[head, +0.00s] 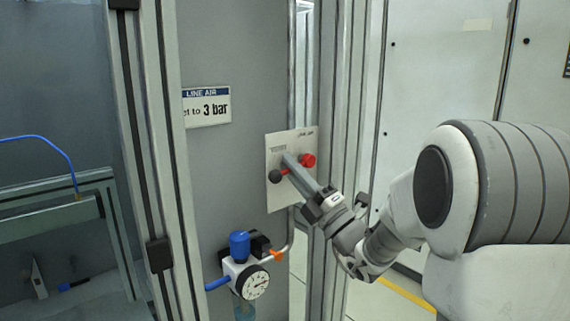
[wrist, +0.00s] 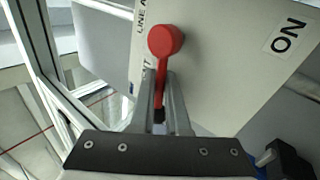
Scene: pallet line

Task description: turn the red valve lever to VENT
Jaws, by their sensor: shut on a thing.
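My gripper (head: 289,158) reaches in from the lower right and is shut on the lever between those ends. In the wrist view the round red end of the lever (wrist: 165,40) is beyond the fingertips, and its bar runs down between the fingers (wrist: 161,90). An ON label (wrist: 289,36) shows at the right. I cannot read a VENT label.
Below the plate is an air regulator with a blue knob (head: 239,244) and a round gauge (head: 254,282). A LINE AIR sign (head: 206,105) reading 3 bar is to the left. Metal frame posts (head: 341,110) stand close to the right of the plate.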

